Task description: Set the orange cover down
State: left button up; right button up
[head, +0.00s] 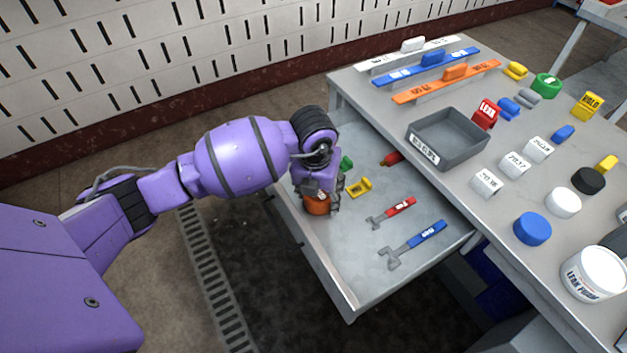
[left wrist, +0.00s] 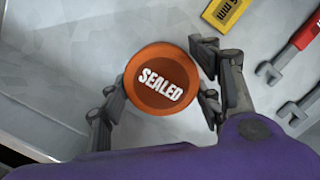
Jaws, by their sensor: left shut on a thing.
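The orange cover (head: 317,205) is a round cap at the left part of the open drawer (head: 345,296). In the left wrist view the orange cover (left wrist: 162,80) shows its top with the word SEALED. My left gripper (head: 325,202) is shut on it, with one finger on each side of its rim; the left wrist view shows these fingers (left wrist: 158,104) too. The cover is inside the drawer near its left wall. I cannot tell whether its underside touches the drawer floor. My right gripper is not in view.
In the drawer lie a yellow piece (head: 358,187), a green piece (head: 346,162), a red-handled wrench (head: 393,212) and a blue-handled wrench (head: 413,244). The table above holds a grey tray (head: 478,157), labelled blocks and several round caps. The drawer's front middle is bare.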

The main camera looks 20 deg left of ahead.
pick_arm(q)
jog(key=o, duration=0.7)
jog(key=shift+f, duration=0.15)
jog(key=shift+c, duration=0.2)
jog(key=o, duration=0.5)
jog(key=shift+c, duration=0.2)
jog(key=shift+r, duration=0.2)
notch_tip(320, 180, up, 12)
jog(key=s, duration=0.1)
jog(key=shift+s+p, duration=0.3)
jog(key=shift+p, duration=0.15)
